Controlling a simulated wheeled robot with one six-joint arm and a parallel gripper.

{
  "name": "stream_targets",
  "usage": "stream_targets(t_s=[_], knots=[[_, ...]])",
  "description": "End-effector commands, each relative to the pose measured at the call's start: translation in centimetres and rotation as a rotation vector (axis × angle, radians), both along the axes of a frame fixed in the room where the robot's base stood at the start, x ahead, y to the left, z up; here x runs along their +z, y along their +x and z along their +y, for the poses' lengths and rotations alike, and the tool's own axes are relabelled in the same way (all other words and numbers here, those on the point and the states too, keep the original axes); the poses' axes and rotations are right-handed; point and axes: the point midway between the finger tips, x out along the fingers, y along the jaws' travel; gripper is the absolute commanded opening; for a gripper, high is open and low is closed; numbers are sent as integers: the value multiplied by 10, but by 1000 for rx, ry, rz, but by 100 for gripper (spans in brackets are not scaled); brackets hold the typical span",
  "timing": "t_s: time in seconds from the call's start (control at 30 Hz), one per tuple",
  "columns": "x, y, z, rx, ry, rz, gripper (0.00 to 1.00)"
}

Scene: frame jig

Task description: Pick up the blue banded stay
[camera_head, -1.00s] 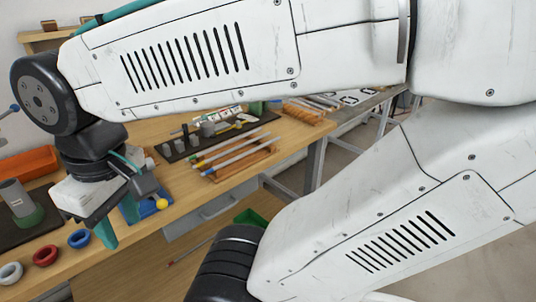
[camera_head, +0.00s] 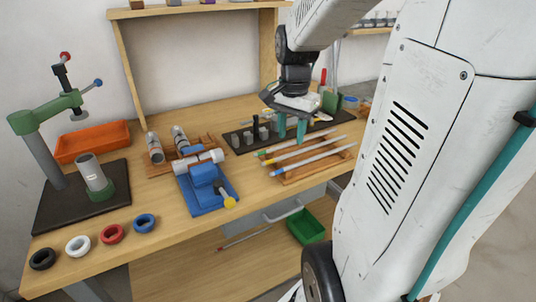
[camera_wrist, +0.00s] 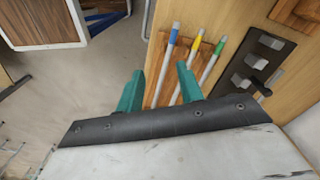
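The blue banded stay (camera_head: 312,164) is a pale rod with a blue end, lying on a wooden rack (camera_head: 348,155). It is the front one of three rods. The yellow-ended rod (camera_head: 300,153) and green-ended rod (camera_head: 285,147) lie behind it. My gripper (camera_head: 291,131) is above the rack area, fingers pointing down, apart from the rods. In the wrist view, my gripper (camera_wrist: 160,68) is open and empty. There the blue banded stay (camera_wrist: 168,55) shows between the two teal fingers, farther off, and the right finger partly hides the yellow-ended rod.
A dark tray (camera_head: 243,147) with grey blocks stands behind the rack. A blue vise-like fixture (camera_head: 205,190) stands left of it. Several coloured rings and a green press (camera_head: 45,120) are farther left. A green bin (camera_head: 306,227) sits below the bench top.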

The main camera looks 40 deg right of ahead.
Motion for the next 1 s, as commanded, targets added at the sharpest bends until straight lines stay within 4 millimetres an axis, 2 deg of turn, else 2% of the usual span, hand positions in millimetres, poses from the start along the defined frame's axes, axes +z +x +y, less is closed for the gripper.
stream_targets(t_s=[0.03,0.1,0.2,0.3,0.63,0.9,1.0], knots=[[-11,2,-25,-112,9,11,37],[-22,3,-52,-243,14,14,37],[-34,1,-78,-373,18,19,37],[-42,0,-91,-441,21,21,37],[-78,1,-97,-460,22,23,37],[-115,3,-102,-458,22,23,37],[-120,4,-102,-457,21,21,37]])
